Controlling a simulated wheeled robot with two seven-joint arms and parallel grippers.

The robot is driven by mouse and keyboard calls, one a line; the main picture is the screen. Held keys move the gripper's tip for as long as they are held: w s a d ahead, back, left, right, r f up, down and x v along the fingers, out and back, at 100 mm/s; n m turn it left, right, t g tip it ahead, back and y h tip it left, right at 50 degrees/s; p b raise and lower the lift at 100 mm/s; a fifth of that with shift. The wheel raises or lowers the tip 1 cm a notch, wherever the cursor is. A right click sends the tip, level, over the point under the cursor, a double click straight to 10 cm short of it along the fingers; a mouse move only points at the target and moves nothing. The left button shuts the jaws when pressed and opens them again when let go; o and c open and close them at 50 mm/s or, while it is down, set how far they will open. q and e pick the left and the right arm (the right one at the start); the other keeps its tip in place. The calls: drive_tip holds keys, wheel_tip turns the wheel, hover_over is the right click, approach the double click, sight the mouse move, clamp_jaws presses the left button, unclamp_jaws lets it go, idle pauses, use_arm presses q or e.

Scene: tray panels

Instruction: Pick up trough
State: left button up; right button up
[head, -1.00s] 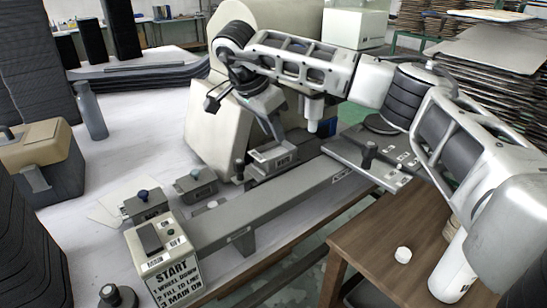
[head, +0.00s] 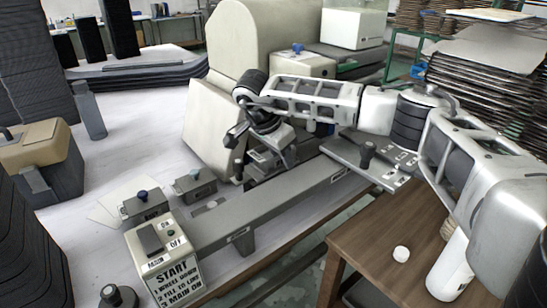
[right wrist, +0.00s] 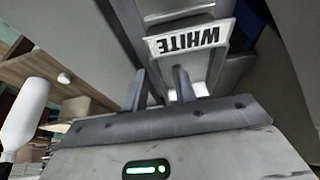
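A grey trough (head: 262,168) sits at the foot of the beige machine, behind the long grey rail, partly hidden by my right arm. In the right wrist view, a pale-fronted trough (right wrist: 205,62) carries a label reading WHITE, upside down. My right gripper (head: 236,140) is just above and left of the trough in the head view. In the right wrist view its two fingers (right wrist: 160,90) are apart, pointing toward the trough's front. I see nothing clearly held between them; contact cannot be told. My left gripper is not in view.
A START control box (head: 164,255) stands at the front end of the grey rail (head: 265,212). A brown table (head: 385,240) with a white cap is at right.

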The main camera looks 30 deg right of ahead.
clamp_jaws()
drive_tip(key=shift+r, duration=0.1)
